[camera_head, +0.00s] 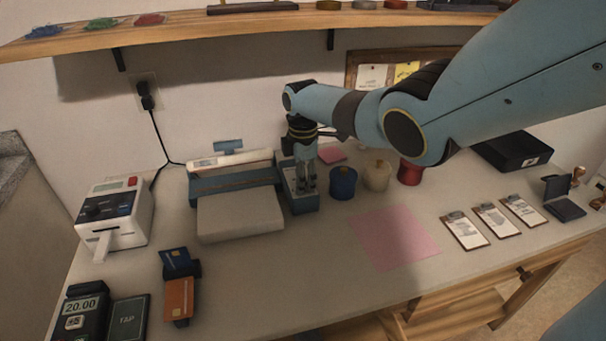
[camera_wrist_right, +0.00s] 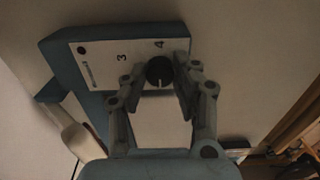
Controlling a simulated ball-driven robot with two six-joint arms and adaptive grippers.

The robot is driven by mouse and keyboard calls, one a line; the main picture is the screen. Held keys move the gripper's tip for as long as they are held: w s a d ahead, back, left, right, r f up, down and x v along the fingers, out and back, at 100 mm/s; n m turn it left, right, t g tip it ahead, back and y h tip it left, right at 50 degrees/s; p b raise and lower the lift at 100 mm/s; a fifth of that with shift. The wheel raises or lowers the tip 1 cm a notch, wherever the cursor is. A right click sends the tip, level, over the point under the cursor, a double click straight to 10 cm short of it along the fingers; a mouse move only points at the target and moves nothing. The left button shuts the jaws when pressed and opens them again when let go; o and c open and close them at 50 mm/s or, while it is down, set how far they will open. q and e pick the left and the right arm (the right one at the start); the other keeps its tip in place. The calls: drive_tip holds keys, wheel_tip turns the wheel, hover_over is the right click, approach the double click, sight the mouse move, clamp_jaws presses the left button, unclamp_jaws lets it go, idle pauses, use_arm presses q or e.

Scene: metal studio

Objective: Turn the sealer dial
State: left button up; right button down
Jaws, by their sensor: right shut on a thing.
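The sealer (camera_head: 240,217) is a blue and light grey machine on the counter, left of the middle. Its blue control box (camera_head: 303,205) stands at its right end, under my right gripper (camera_head: 306,186). In the right wrist view the white panel (camera_wrist_right: 96,62) shows the numbers 3 and 4. The round black dial (camera_wrist_right: 159,71) sits there with a pale line on it. The fingertips of my right gripper (camera_wrist_right: 158,78) are shut on the dial from both sides. In the head view the dial is hidden by the gripper. My left gripper is not in view.
A blue jar (camera_head: 343,183), a cream jar (camera_head: 377,176) and a red jar (camera_head: 409,172) stand close right of the gripper. A white label printer (camera_head: 115,212) stands left. A pink sheet (camera_head: 396,237) lies on the counter (camera_head: 330,285). A wooden shelf (camera_head: 240,30) hangs above.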

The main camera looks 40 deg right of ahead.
drive_tip(key=shift+w, duration=0.1)
drive_tip(key=c, duration=1)
unclamp_jaws()
drive_tip(key=shift+r, duration=0.15)
wheel_tip(320, 180, up, 12)
drive_tip(key=shift+f, duration=0.1)
drive_tip(key=shift+f, duration=0.1)
